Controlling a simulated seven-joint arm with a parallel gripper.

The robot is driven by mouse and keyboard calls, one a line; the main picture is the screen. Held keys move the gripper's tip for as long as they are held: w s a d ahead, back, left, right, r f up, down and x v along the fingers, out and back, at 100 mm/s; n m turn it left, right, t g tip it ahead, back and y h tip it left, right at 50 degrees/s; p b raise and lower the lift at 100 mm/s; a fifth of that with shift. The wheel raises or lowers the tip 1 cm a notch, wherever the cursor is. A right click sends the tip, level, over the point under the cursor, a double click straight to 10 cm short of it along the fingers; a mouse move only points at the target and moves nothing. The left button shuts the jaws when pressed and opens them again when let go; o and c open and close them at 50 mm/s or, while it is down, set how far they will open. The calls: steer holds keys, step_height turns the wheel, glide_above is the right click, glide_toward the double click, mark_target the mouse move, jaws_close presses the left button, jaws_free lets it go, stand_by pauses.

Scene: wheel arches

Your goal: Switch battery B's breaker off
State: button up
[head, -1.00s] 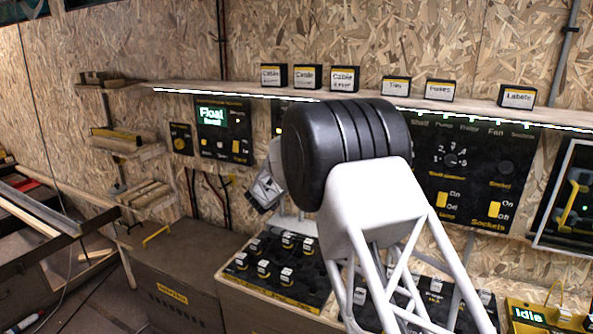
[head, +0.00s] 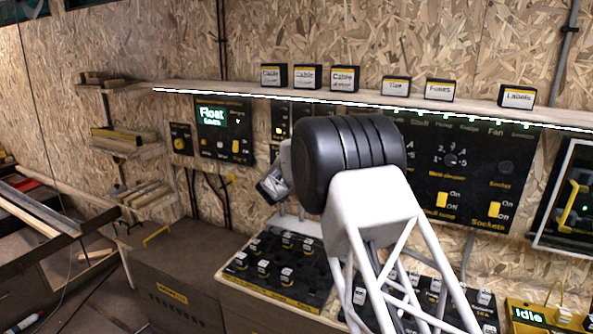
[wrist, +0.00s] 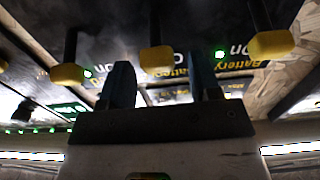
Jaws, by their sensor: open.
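In the wrist view, my gripper (wrist: 162,85) is open, with its two dark blue fingers apart. A yellow-tipped breaker lever (wrist: 155,58) shows between the fingertips in the picture; contact cannot be told. One yellow-tipped lever (wrist: 68,75) is to its left and another yellow-tipped lever (wrist: 270,45) to its right. Upside-down labels reading "Battery" and "On" (wrist: 235,60) are on the dark panel behind; I cannot read which lever is B's. In the head view, my arm hides most of the breaker panel (head: 281,115) and the fingertips.
A dark "Float" panel (head: 223,130) is on the wall to the left. A sockets panel (head: 470,175) is to the right. A shelf (head: 230,90) with several small labelled boxes runs above. A black board with several knobs (head: 278,270) lies below my arm.

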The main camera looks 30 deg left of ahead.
steer(key=shift+w, duration=0.75)
steer(key=c, duration=0.9)
